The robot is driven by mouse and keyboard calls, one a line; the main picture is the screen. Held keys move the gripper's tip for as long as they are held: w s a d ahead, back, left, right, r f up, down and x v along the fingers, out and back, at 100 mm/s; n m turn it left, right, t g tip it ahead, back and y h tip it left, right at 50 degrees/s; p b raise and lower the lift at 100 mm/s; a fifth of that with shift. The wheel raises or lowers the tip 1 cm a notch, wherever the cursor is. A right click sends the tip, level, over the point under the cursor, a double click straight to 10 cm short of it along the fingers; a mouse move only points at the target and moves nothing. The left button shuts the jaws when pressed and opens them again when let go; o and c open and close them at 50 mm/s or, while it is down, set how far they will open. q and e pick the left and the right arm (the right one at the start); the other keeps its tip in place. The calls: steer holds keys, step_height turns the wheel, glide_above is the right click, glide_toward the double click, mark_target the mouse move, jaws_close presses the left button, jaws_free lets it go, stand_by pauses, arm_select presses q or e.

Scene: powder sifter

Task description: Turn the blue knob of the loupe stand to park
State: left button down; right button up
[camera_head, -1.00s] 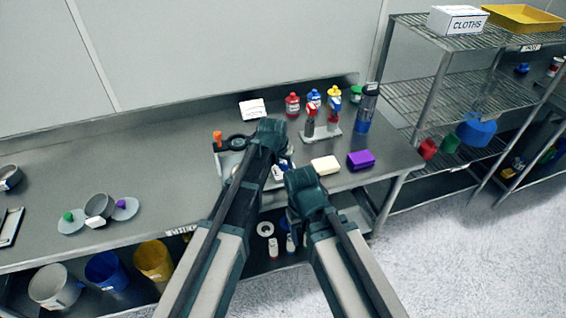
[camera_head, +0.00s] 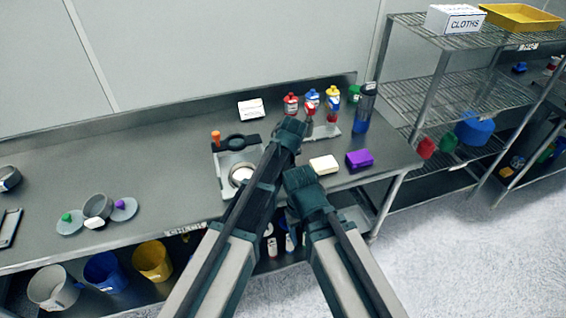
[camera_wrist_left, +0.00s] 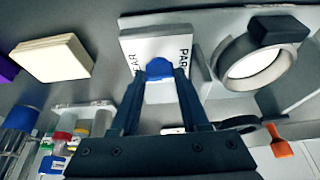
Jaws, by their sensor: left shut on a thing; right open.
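In the left wrist view, the blue knob (camera_wrist_left: 159,69) lies between the fingertips of my left gripper (camera_wrist_left: 158,78), which is shut on it. A pale plate (camera_wrist_left: 150,45) behind the knob carries partly hidden lettering, "PAR" on the right and "EAR" on the left. The loupe stand (camera_head: 226,171) is on the bench in the head view, with a round lens ring and a dark arm; the ring also shows in the left wrist view (camera_wrist_left: 226,66). In the head view my left arm hides the knob. My right gripper (camera_head: 301,179) is open, in front of the bench edge.
A cream block (camera_head: 324,164) and a purple block (camera_head: 359,159) lie to the right.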

stand_by(0.5)
arm_select(q)
steer(key=shift+c, duration=2)
jaws_free()
steer(key=shift+r, duration=0.1)
arm_select(e)
steer(key=shift+r, duration=0.1)
